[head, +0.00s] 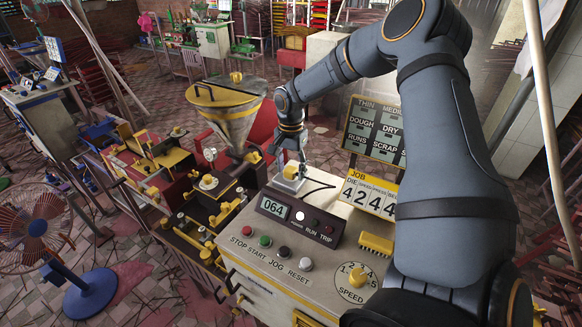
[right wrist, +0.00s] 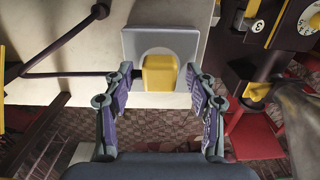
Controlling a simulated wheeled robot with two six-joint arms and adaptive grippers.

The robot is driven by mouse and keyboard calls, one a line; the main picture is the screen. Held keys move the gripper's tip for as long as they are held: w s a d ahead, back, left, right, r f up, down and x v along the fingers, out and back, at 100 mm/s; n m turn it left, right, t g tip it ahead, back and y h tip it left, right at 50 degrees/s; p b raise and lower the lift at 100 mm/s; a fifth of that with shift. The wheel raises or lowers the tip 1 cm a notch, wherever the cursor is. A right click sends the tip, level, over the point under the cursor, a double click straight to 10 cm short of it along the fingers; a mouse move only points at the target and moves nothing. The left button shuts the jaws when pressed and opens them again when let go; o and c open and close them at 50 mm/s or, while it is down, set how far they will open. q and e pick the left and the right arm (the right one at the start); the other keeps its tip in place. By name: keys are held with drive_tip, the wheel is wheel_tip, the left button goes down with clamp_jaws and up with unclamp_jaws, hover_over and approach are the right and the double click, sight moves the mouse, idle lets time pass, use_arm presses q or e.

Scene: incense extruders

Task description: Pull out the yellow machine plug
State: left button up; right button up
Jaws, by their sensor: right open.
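The yellow plug (head: 291,171) stands in a pale square socket plate (head: 287,184) at the back corner of the cream machine top. In the right wrist view the yellow plug (right wrist: 160,73) sits on the grey socket plate (right wrist: 161,37), between my finger tips. My right gripper (head: 290,157) comes down over the plug from above. In the wrist view the right gripper (right wrist: 160,80) is open, one purple-padded finger on each side, with gaps to the plug. A dark cable (right wrist: 75,75) runs off to the left. My left gripper is not in view.
The display box (head: 295,220) and a JOB number board (head: 370,192) stand close to the socket. A metal hopper (head: 228,112) stands to the left behind it. Coloured buttons (head: 265,241) and a speed dial (head: 357,277) line the front panel.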

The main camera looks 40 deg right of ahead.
sight(291, 169)
drive_tip(key=shift+b, duration=0.3)
idle(0.5)
clamp_jaws()
idle(0.5)
drive_tip(key=shift+r, duration=0.2)
drive_tip(key=shift+r+p, duration=1.95)
drive_tip(key=shift+r, duration=0.9)
